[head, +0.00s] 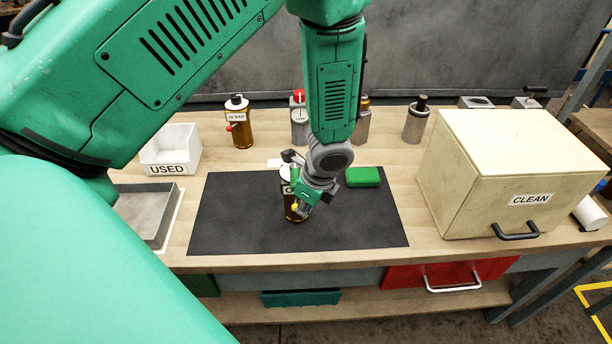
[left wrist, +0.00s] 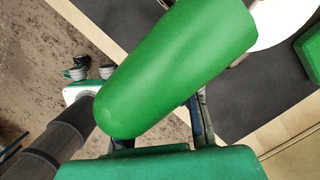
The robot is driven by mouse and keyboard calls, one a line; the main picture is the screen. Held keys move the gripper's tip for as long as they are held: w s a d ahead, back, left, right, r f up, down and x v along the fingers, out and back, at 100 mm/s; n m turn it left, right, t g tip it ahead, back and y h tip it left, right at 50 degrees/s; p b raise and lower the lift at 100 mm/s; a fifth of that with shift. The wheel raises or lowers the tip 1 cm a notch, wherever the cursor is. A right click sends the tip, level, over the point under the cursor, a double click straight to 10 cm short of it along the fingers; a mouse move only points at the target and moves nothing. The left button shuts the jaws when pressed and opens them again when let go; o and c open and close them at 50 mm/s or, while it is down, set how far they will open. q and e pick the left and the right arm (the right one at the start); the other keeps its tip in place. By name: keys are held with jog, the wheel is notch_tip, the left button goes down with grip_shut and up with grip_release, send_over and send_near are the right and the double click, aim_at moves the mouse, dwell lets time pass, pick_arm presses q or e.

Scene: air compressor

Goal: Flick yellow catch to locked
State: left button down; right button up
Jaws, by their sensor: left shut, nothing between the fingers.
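An amber bottle (head: 291,214) with a dark top and a white label stands on the black mat (head: 230,215), partly hidden behind my gripper. A small yellow spot (head: 295,207), which may be the yellow catch, shows on the bottle's front by the fingertips. My left gripper (head: 301,208) points down at the bottle from the right, shut and empty. I cannot tell whether it touches the catch. My right gripper is not in view.
A green block (head: 362,177) lies on the mat, right of the gripper. Several bottles stand behind, including an amber one (head: 239,122). A white USED bin (head: 171,150) and a grey tray (head: 147,212) are at left. A cream CLEAN box (head: 490,190) stands at right. The mat's front is clear.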

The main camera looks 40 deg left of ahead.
pick_arm(q)
jog(key=shift+w+a, duration=0.1)
jog(key=shift+w, duration=0.05)
jog(key=shift+w+a+p, duration=0.15)
jog(key=shift+w+p, duration=0.2)
jog(key=shift+w, duration=0.3)
